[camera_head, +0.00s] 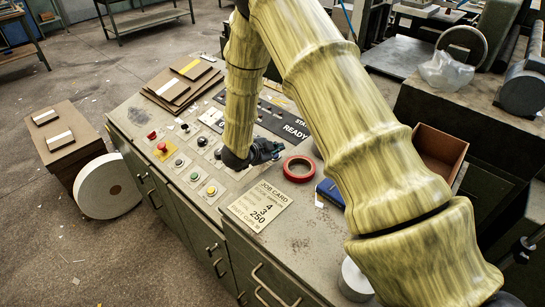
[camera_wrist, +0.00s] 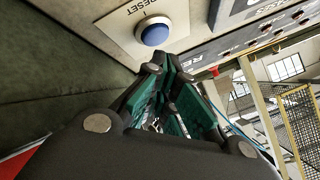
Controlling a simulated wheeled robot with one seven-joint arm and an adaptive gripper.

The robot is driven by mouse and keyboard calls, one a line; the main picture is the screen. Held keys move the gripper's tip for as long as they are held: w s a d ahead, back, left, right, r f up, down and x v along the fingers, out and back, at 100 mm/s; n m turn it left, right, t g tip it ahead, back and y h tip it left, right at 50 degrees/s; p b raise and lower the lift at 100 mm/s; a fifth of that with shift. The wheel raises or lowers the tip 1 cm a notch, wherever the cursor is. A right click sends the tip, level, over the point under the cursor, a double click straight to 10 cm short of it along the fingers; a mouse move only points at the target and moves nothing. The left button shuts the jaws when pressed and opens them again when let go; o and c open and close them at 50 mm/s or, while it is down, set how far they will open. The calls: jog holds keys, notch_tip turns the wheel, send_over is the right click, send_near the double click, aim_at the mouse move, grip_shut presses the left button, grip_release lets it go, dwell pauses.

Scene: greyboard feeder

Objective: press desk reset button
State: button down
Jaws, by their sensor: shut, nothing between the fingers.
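The reset button shows in the wrist view as a round blue cap (camera_wrist: 153,33) in a light ring, on a pale plate marked RESET. In the head view I cannot make it out; my arm and gripper cover part of the desk. My gripper (camera_wrist: 165,72) is shut and empty, its dark and teal fingertips just below the blue cap in the wrist picture. A gap shows between them in that picture; I see no contact. In the head view my gripper (camera_head: 268,151) is low over the desk panel (camera_head: 233,184), left of a red tape roll.
Several other buttons, one on a yellow plate (camera_head: 162,156), line the panel's left side. Brown boards (camera_head: 180,82) lie at the back left.

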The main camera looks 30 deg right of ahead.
jog(key=shift+w+f, duration=0.1)
jog(key=shift+f, duration=0.15)
jog(key=shift+w+d+f, duration=0.1)
jog(key=shift+w+f, duration=0.05)
jog(key=shift+d+f+b, duration=0.1)
jog(key=shift+f+b, duration=0.35)
jog(key=shift+b, duration=0.15)
dwell(1.0)
jog(key=shift+r, duration=0.15)
jog(key=shift+a+r+p, duration=0.2)
jog(key=shift+r+p, duration=0.3)
jog(key=shift+r, duration=0.2)
jog(key=shift+r, duration=0.1)
jog(key=shift+s+a+r+p, duration=0.1)
jog(key=shift+a+r+p, duration=0.1)
jog(key=shift+r+p, duration=0.45)
jog(key=shift+s+a+r+p, duration=0.1)
jog(key=shift+a+r+p, duration=0.15)
jog(key=shift+r, duration=0.65)
jog(key=shift+s+a+r+p, duration=0.1)
jog(key=shift+a+r+p, duration=0.05)
jog(key=shift+r+p, duration=0.55)
jog(key=shift+d+r, duration=0.1)
